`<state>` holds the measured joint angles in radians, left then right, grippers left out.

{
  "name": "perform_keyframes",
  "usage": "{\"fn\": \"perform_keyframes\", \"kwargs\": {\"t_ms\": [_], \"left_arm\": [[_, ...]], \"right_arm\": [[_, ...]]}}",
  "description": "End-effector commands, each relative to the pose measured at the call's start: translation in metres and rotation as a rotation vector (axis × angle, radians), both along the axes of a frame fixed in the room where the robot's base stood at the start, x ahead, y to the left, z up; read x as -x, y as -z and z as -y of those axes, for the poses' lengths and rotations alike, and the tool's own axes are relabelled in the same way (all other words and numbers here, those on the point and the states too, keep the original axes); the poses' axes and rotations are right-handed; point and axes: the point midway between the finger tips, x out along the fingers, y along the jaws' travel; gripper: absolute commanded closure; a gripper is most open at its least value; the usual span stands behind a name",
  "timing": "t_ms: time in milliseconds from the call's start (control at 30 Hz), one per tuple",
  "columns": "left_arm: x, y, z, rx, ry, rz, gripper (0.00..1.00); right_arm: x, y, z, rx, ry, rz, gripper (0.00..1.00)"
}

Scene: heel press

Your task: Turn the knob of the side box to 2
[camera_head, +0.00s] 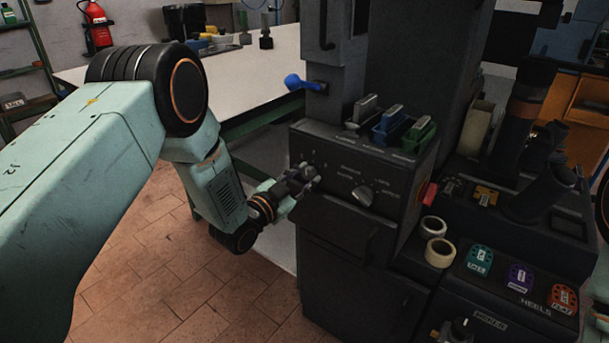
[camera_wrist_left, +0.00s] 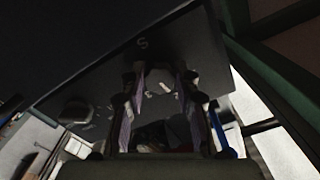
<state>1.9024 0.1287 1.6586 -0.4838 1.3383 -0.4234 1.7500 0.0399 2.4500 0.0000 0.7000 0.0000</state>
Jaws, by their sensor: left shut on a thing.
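The side box (camera_head: 330,190) is a dark box on the front of the machine, with printed markings on its face. My left gripper (camera_head: 310,174) is at the left part of that face, shut on a knob that its fingers mostly hide. In the left wrist view the two fingers (camera_wrist_left: 160,108) stand on either side of the dark knob (camera_wrist_left: 158,78), with pale marks by it. I cannot read which number the knob points to. A second knob (camera_head: 362,195) sits to the right on the same face, free of the gripper; it also shows in the left wrist view (camera_wrist_left: 76,111).
Blue and green handled pieces (camera_head: 389,124) stand on top of the box. A blue-ended lever (camera_head: 294,82) sticks out above left. Tape rolls (camera_head: 439,252) and coloured heel labels (camera_head: 520,276) lie at lower right. A white table (camera_head: 270,62) stands behind.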

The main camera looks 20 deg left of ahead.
Motion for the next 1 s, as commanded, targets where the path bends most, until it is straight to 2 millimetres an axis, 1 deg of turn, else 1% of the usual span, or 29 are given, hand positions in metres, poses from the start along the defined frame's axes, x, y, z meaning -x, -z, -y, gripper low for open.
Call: {"fn": "perform_keyframes", "kwargs": {"t_ms": [200, 400, 900, 933, 1000], "left_arm": [[0.0006, 0.0006, -0.0006, -0.101, -0.001, 0.033, 1.0], [0.0006, 0.0009, -0.0006, -0.151, -0.001, 0.051, 1.0], [0.0008, 0.0015, -0.0007, -0.165, 0.0, 0.056, 1.0], [0.0008, 0.0016, -0.0006, -0.165, 0.0, 0.056, 0.67], [0.0008, 0.0014, -0.0006, -0.165, 0.0, 0.056, 0.61]], "right_arm": [[0.0, -0.004, 0.0, 0.0, 0.0, 0.0, 0.6], [0.0, -0.0053, 0.0, 0.0, 0.0, 0.0, 0.6], [0.0, -0.0055, 0.0, 0.0, 0.0, 0.0, 0.6], [0.0, -0.0055, 0.0, 0.0, 0.0, 0.0, 0.6], [0.0, -0.0055, 0.0, 0.0, 0.0, 0.0, 0.6]]}}
